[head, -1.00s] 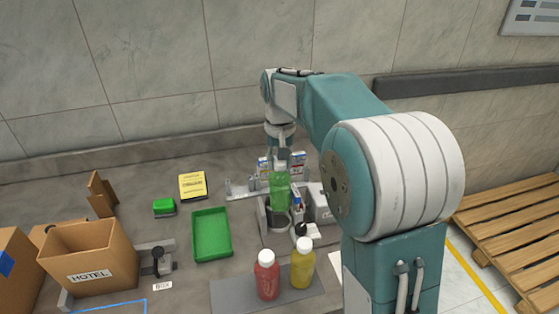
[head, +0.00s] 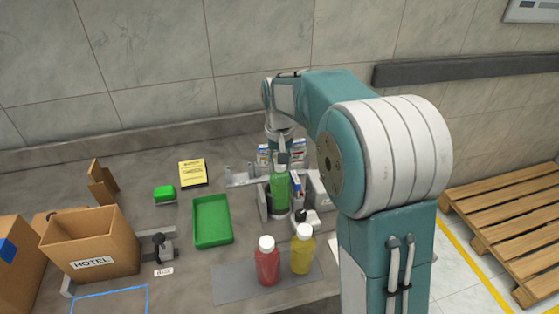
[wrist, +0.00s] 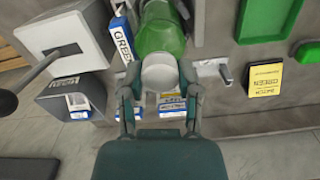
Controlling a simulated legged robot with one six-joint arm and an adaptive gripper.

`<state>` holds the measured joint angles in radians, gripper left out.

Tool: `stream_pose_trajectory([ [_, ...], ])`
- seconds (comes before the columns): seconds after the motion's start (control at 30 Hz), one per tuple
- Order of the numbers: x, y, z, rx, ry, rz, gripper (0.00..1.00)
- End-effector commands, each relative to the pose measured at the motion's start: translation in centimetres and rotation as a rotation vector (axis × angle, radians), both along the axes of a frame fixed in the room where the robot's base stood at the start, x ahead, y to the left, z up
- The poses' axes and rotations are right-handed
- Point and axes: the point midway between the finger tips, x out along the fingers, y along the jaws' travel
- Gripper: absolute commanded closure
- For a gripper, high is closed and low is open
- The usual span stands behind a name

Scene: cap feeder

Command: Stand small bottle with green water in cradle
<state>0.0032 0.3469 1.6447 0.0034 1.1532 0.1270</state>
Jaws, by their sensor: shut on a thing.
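The small bottle with green water (head: 279,193) is upright in the head view; its white cap (wrist: 161,73) and green body (wrist: 160,30) show in the wrist view. My gripper (wrist: 160,88) is shut on the bottle at its cap end, one finger on each side. In the head view my gripper (head: 281,166) is above the bottle. The dark cradle (head: 264,205) stands around the bottle's lower part. The bottle's base is hidden, so I cannot tell whether it touches the cradle floor.
Red (head: 267,263) and yellow (head: 302,252) bottles stand on a grey mat in front. A green tray (head: 212,222) lies to the left. Blue-and-white boxes (wrist: 171,103) and a grey holder (wrist: 75,92) are close to my gripper. An open HOTEL carton (head: 92,247) stands further left.

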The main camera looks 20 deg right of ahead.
Motion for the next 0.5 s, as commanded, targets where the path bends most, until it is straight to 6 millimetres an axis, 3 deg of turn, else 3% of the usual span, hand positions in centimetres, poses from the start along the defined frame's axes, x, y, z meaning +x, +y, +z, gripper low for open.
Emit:
stream_pose_trajectory([
  [0.5,0.0,0.0,-1.2,0.000,-0.001,0.000,1.00],
])
